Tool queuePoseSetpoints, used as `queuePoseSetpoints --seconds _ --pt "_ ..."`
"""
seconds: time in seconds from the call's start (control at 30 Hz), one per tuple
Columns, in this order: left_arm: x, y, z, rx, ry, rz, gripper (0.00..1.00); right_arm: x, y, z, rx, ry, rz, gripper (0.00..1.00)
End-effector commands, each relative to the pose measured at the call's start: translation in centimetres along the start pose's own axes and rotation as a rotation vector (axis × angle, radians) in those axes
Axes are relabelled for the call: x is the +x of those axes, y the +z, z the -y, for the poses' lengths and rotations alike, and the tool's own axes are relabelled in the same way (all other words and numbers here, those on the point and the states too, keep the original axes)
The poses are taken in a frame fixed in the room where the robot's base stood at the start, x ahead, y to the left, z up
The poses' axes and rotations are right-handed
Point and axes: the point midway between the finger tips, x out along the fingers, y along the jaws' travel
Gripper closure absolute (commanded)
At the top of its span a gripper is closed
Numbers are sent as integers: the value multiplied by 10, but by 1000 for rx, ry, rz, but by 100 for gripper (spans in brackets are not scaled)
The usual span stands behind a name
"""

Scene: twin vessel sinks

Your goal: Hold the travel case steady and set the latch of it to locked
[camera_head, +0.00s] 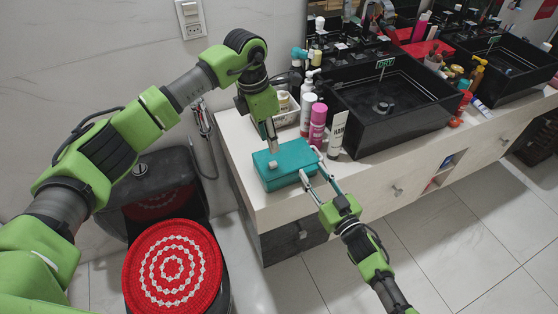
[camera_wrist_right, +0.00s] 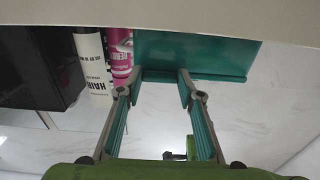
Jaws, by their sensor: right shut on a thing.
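The teal travel case (camera_head: 288,177) sits near the front left corner of the counter. A small pale grey piece on its top, perhaps the latch (camera_head: 272,165), is small and partly hidden by my left gripper. My left gripper (camera_head: 272,147) points down from above, its tip at or just over the case top; its finger gap cannot be made out. My right gripper (camera_head: 311,164) comes from the front right, with its fingertips on the case's right end. In the right wrist view my right gripper (camera_wrist_right: 160,82) is shut on the edge of the teal case (camera_wrist_right: 205,55).
A pink bottle (camera_head: 317,124), a white tube (camera_head: 338,134) and a white basket (camera_head: 285,112) stand close behind the case. The black sink (camera_head: 400,142) is to the right. A black toilet with a red round cover (camera_head: 172,268) is below left of the counter.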

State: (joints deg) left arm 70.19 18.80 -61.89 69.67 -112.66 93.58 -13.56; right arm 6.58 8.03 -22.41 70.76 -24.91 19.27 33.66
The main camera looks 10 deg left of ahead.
Motion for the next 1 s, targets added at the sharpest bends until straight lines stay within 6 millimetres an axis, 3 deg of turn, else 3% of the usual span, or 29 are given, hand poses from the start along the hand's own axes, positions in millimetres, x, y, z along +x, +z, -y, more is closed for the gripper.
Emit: queuePoseSetpoints --seconds 0.3,0.43,1.0 --pt "-20 16 -3 47 8 -150 71 0 0 -1 0 1 1 94" --pt "-14 15 -2 51 7 -163 71 0 1 -1 0 1 1 94" --pt "84 -1 -3 50 6 -162 71 0 0 -1 0 1 1 94"
